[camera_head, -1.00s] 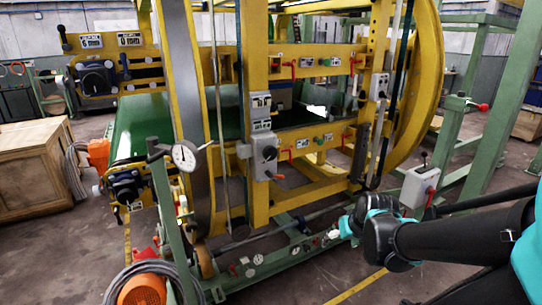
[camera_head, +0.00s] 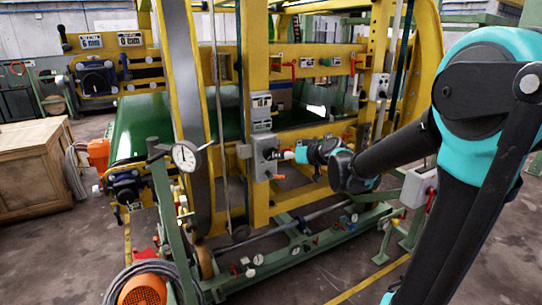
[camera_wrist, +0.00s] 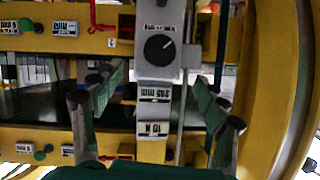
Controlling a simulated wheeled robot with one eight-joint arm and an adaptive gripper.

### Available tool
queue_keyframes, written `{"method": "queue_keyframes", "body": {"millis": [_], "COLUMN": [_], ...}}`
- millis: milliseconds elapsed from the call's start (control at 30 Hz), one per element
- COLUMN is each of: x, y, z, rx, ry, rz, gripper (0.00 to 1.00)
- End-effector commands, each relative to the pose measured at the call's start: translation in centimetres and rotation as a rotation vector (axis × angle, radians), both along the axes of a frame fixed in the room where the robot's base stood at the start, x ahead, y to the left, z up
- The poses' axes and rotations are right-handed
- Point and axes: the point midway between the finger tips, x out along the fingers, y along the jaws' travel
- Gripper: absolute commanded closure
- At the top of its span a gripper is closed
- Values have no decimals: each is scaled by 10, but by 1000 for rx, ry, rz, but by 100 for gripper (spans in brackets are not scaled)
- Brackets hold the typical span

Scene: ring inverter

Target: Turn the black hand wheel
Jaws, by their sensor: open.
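A round black hand wheel (camera_wrist: 159,48) with a pale mark sits on a grey box (camera_wrist: 160,72) on the yellow frame, straight ahead in the wrist view. In the head view the grey box (camera_head: 262,170) is on the yellow upright, with the dark wheel (camera_head: 269,154) on its face. My gripper (camera_head: 290,155) is just right of the box in the head view. In the wrist view my gripper (camera_wrist: 158,88) is open and empty, its fingers to either side of the box's column. The wheel is between and beyond the fingers; I see no contact.
Yellow beams (camera_head: 320,52) with red handles and small knobs lie beside the box. Two larger dark mechanisms, upper (camera_head: 95,78) and lower (camera_head: 125,187), are at the left. A green machine base (camera_head: 300,250) runs below. A wooden crate (camera_head: 30,175) stands far left.

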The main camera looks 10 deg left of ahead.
Motion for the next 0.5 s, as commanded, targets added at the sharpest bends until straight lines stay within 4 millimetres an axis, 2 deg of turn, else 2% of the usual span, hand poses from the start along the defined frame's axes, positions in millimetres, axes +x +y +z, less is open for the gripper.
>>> {"method": "queue_keyframes", "body": {"millis": [500], "x": [57], "y": [44], "z": [-30], "rx": [0], "ry": [1], "rz": [1], "gripper": [26]}}
